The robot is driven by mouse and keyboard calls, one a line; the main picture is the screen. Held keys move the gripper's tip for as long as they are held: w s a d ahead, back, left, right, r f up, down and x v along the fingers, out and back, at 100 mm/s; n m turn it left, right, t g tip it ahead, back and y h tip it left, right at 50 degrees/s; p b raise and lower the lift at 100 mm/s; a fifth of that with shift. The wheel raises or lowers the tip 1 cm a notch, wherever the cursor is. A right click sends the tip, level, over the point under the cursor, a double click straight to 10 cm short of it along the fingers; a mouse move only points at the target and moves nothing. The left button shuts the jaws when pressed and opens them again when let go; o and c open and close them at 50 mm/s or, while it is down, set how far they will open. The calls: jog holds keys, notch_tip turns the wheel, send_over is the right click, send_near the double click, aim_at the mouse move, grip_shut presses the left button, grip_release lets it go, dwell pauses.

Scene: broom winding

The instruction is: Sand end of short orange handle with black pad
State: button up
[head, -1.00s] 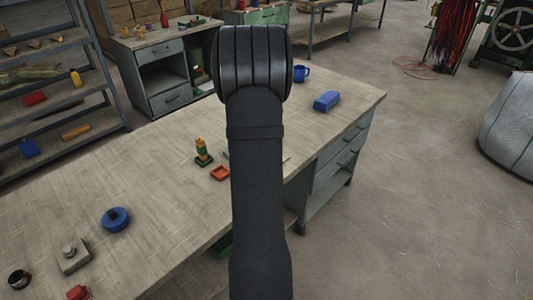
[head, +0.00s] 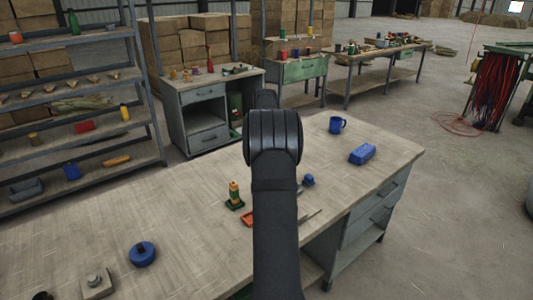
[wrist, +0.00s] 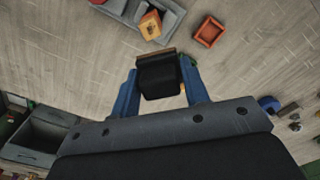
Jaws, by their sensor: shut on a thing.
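In the wrist view my gripper (wrist: 160,88) has two blue fingers shut on a black pad (wrist: 161,76) with a brown edge along its far side. Just beyond the pad, a short orange block-like piece (wrist: 150,25), seemingly the handle's end, sits at a grey holder (wrist: 172,17). The pad appears close to this piece; I cannot tell whether they touch. In the head view my arm hides the gripper, pad and orange piece.
A red-orange tray (wrist: 209,31) lies near the holder. A yellow-and-green item (head: 235,196), a blue round item (head: 142,254), a blue mug (head: 337,125) and a blue block (head: 362,154) stand on the wooden bench (head: 185,225). The bench's left part has free room.

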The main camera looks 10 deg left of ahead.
notch_tip(320, 180, down, 6)
jog(key=shift+r, duration=0.1)
jog(key=shift+w+d, duration=0.1)
jog(key=shift+d, duration=0.2)
jog(key=shift+c, duration=0.3)
jog(key=shift+d+f, duration=0.3)
jog(key=shift+d, duration=0.1)
jog(key=shift+w+d, duration=0.15)
jog(key=shift+d, duration=0.8)
jog(key=shift+w+d, duration=0.15)
jog(key=shift+d, duration=0.75)
jog(key=shift+s+a, duration=0.25)
jog(key=shift+a, duration=1.1)
jog(key=shift+s+a, duration=0.2)
jog(key=shift+a, duration=1.1)
jog(key=shift+d+r, duration=0.1)
jog(key=shift+r, duration=4.05)
